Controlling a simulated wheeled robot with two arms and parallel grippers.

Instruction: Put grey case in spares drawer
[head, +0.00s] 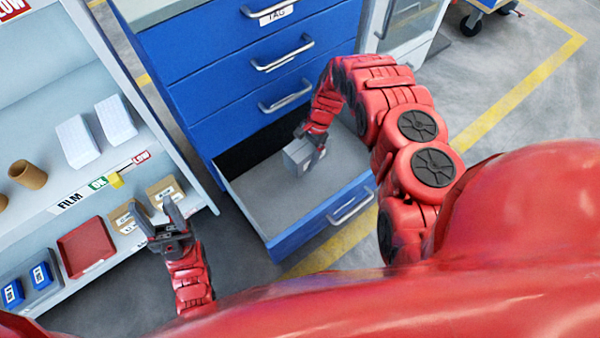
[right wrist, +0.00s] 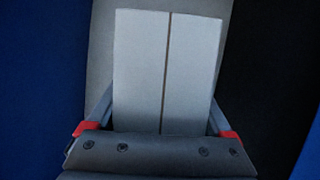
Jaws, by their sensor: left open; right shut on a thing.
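The grey case (head: 297,157) is held by my right gripper (head: 310,150) inside the open bottom drawer (head: 262,203) of the blue cabinet. In the right wrist view, the grey case (right wrist: 165,70) stands between the two red-tipped fingers of my right gripper (right wrist: 160,130), which is shut on it. Whether the case touches the drawer floor, I cannot tell. My left gripper (head: 172,222) is open and empty in front of the shelf at the left. No label shows on this drawer's front.
The blue cabinet (head: 230,75) has several shut drawers above the open one. A shelf (head: 60,200) at the left holds a red tray (head: 86,247), small cardboard boxes (head: 128,218), blue boxes (head: 41,275) and white bins (head: 77,141). The drawer around the case looks empty.

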